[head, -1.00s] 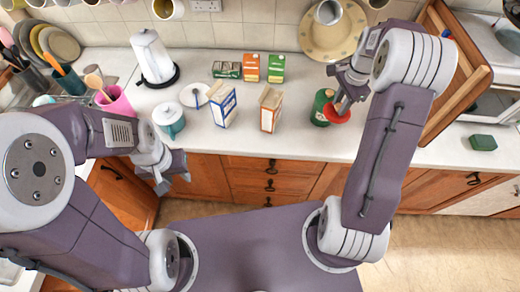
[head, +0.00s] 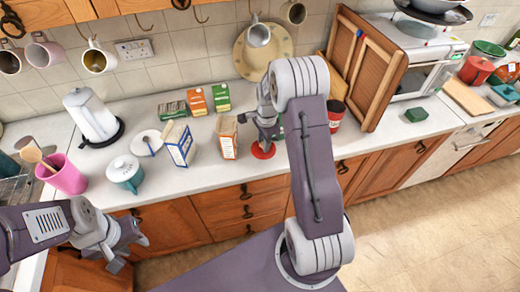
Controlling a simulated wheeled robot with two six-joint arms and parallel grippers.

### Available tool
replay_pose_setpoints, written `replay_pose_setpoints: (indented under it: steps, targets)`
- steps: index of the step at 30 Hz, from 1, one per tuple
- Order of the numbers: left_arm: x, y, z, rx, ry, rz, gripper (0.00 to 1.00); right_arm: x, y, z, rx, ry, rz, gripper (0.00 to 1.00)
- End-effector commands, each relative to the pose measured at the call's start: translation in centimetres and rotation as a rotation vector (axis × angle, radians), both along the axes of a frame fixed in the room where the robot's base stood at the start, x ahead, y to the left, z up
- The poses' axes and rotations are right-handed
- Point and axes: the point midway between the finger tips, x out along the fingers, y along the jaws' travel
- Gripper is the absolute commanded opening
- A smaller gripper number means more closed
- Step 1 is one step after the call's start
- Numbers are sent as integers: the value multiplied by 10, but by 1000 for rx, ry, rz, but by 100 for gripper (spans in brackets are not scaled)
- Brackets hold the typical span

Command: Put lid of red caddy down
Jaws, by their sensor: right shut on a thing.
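The red lid (head: 263,151) shows flat at the front edge of the counter, below the fingers of my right gripper (head: 264,132). My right gripper is shut on the lid; I cannot tell whether the lid touches the counter. The red caddy (head: 335,115), a dark red canister with a pale label and a dark top, stands on the counter to the right, just behind my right arm. My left gripper (head: 130,250) is open and empty at the lower left, in front of the counter and away from the lid.
A carton (head: 227,138) stands left of my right gripper, with a blue-edged carton (head: 181,145) and teal pot (head: 125,172) further left. A green caddy is mostly hidden behind my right arm. Counter around the green sponge (head: 416,114) is clear.

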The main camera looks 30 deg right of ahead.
Motion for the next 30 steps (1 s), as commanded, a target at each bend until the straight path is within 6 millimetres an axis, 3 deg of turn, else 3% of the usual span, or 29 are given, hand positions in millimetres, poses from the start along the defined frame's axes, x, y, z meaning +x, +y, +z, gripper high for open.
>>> replay_pose_setpoints:
  steps: [3,8,15,25,26,27,30]
  targets:
    - [0,0,4,0,0,0,36,5,11,-7,0,1,1,0]
    - [0,0,5,0,0,0,36,5,13,-12,0,1,-2,0]
    - [0,0,14,0,0,0,36,5,13,-47,0,2,-1,0]
    - [0,0,10,0,0,0,36,5,12,-52,-1,-1,-1,0]
    - [0,0,11,0,0,0,36,5,12,-51,-1,-1,-1,36]
    - [0,0,11,0,0,0,36,5,12,-51,-1,-1,-1,47]
    - [0,0,11,0,0,0,36,5,12,-51,-1,-1,-1,49]
